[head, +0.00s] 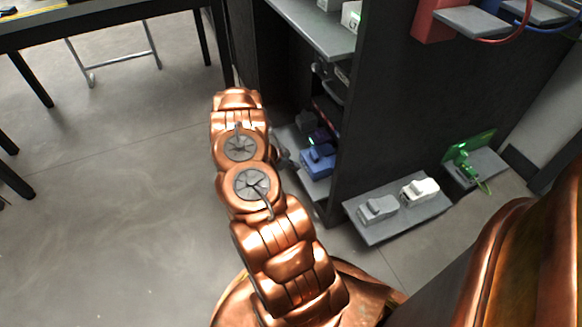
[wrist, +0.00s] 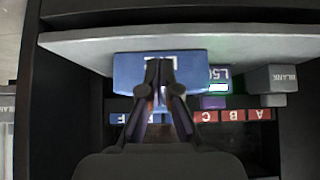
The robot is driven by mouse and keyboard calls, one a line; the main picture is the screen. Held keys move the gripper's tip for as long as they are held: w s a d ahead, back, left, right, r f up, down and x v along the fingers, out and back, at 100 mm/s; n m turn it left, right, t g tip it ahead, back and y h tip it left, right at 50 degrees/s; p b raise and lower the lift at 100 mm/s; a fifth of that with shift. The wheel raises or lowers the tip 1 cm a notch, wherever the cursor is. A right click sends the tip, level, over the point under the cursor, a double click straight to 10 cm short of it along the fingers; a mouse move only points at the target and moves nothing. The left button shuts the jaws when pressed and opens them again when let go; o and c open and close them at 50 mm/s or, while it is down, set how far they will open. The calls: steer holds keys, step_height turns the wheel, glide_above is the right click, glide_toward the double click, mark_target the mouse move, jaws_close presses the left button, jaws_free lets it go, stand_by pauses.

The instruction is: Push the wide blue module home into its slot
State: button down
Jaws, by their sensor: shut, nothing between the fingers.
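The wide blue module (wrist: 130,75) is in front of my gripper (wrist: 159,65) in the wrist view, under the edge of a light shelf. My gripper is shut and empty. Its fingertips overlap the module's face and partly hide its white lettering; I cannot tell whether they touch it. Below the module runs a row of blue and red lettered labels (wrist: 232,115), partly covered by my fingers. In the head view the blue module (head: 319,160) sits low in the dark cabinet, just right of my arm, and my gripper is mostly hidden there.
Right of the module are a small module with a lit green display (wrist: 218,88) and a grey block marked BLANK (wrist: 277,79). In the head view, a grey shelf (head: 397,228) carries grey and white devices beside a green item (head: 468,155).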

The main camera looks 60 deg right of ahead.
mark_target(317, 158)
steer(key=shift+s+d, duration=0.95)
steer(key=shift+d, duration=0.45)
steer(key=shift+s+d, duration=0.9)
steer(key=shift+d, duration=0.55)
steer(key=shift+s+d, duration=0.95)
steer(key=shift+d, duration=0.45)
steer(key=shift+w+a+b, duration=0.2)
steer(key=shift+w+a, duration=0.55)
steer(key=shift+a, duration=0.4)
steer(key=shift+w+a+b, duration=0.2)
steer(key=shift+w+a, duration=0.5)
steer(key=shift+a, duration=0.4)
steer(key=shift+w+a+b, duration=0.2)
steer(key=shift+w+a, duration=0.55)
steer(key=shift+a, duration=0.4)
